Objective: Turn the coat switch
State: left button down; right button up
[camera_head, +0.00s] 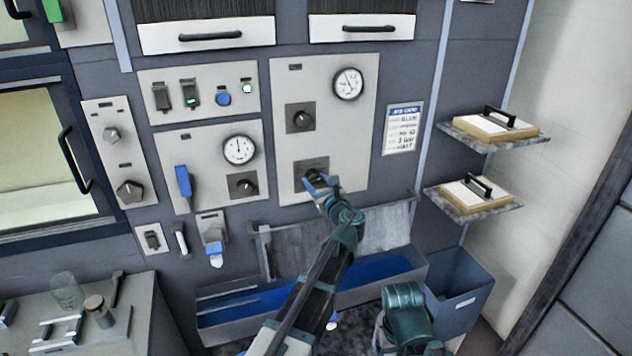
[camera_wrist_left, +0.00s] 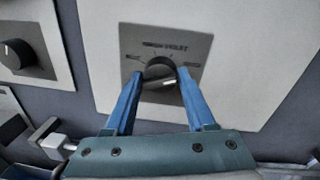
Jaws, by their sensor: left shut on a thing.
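The switch is a dark round knob (camera_head: 316,178) on a grey plate, low on the tall light panel (camera_head: 352,132). In the left wrist view the knob (camera_wrist_left: 160,72) shows a pale bar across its front and marks around it; part of the lettering above reads like "VIOLET". The word "coat" is not readable. My left gripper (camera_head: 318,182) is at the knob, and its blue fingers (camera_wrist_left: 156,84) are shut on the knob's two sides. My right arm shows at the bottom of the head view, but its fingers are out of sight.
A second dark knob (camera_head: 300,117) and a gauge (camera_head: 348,84) sit above on the same panel. To the left are a panel with a blue lever (camera_head: 184,182) and another knob (camera_head: 242,185). A blue trough (camera_head: 376,270) lies below, and two shelves with handled blocks (camera_head: 476,194) stand right.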

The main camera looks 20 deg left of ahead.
pick_arm(q)
jog(key=shift+n, duration=0.3)
jog(key=n+p, duration=0.1)
jog(key=n, duration=0.4)
jog(key=shift+n, duration=0.3)
jog(key=n, duration=0.3)
jog(key=shift+h, duration=0.4)
jog(key=n, duration=0.3)
jog(key=shift+n, duration=0.4)
jog(key=n, duration=0.6)
jog(key=shift+s+a+h, duration=0.1)
jog(key=shift+h, duration=0.3)
jog(key=n, duration=0.6)
jog(key=shift+t, duration=0.4)
jog(key=shift+n, duration=0.4)
jog(key=shift+c, duration=1.4)
grip_release()
